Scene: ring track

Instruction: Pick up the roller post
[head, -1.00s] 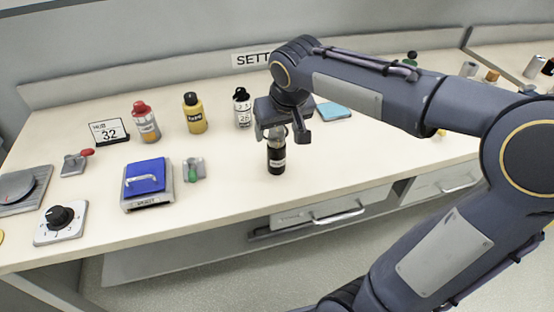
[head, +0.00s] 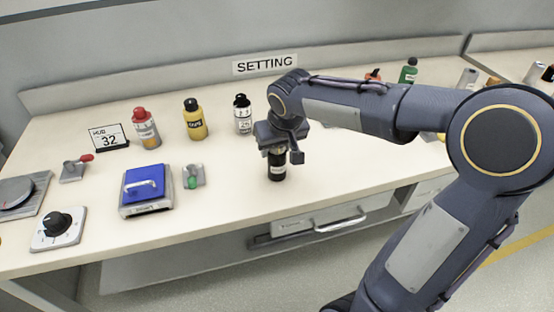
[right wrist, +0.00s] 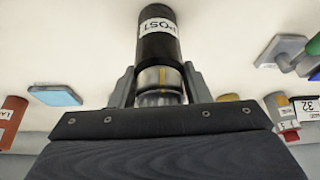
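The roller post (head: 278,168) is a black upright cylinder with a white label, standing on the bench near its front edge. In the right wrist view the roller post (right wrist: 158,45) shows its label reading POST and a silver neck with a yellowish stripe. My right gripper (head: 281,156) is over the top of the post from above. In the right wrist view its fingers (right wrist: 160,82) are open, one on each side of the silver neck, close to it. Whether they touch it is hard to tell. My left gripper is not in view.
Left of the post are a grey clamp with a green part (head: 193,177), a blue block with a handle (head: 144,184) and a dial (head: 58,229). Red-capped (head: 146,128), yellow (head: 195,120) and white (head: 243,115) bottles stand behind. Bare bench lies in front of the clamp.

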